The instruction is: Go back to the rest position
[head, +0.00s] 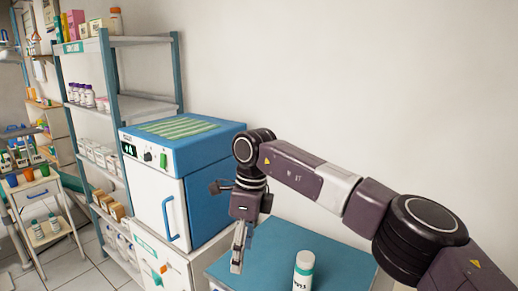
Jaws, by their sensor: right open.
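My right arm comes in from the right edge of the head view and bends down at the wrist. My right gripper (240,246) points down above the left part of the blue tabletop (338,264). It is open, seen nearly side-on, with nothing visible between its fingers. A white bottle with a green band (303,271) stands upright on the blue tabletop, to the right of the gripper and apart from it. My left gripper is not in the head view.
A blue and white cabinet appliance (168,190) stands just left of my right gripper. Metal shelves (112,85) with bottles and boxes stand behind it. A small cart (42,203) with coloured cups is at far left. The wall behind my arm is bare.

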